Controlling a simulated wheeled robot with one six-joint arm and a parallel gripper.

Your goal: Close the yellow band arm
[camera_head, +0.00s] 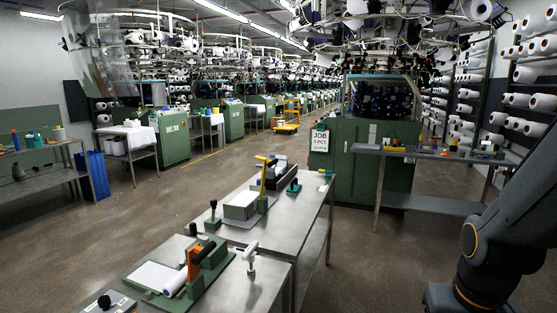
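The yellow band arm (264,177) stands raised, close to upright, on a fixture on the metal table ahead of me. Its upper end carries a short crosswise piece. A pale block or stack (241,204) sits on the fixture just to its left. Whether the arm's foot is hinged is too small to tell. Part of my own arm shows at the right edge, well apart from the yellow band arm. My gripper is not in this view.
A nearer table holds a green fixture (211,260) with an orange lever (194,262), a white roll and a white-handled tool (250,256). A dark green stamp-like tool (213,215) stands left of the block. A green cabinet (345,186) stands behind. The floor to the left is open.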

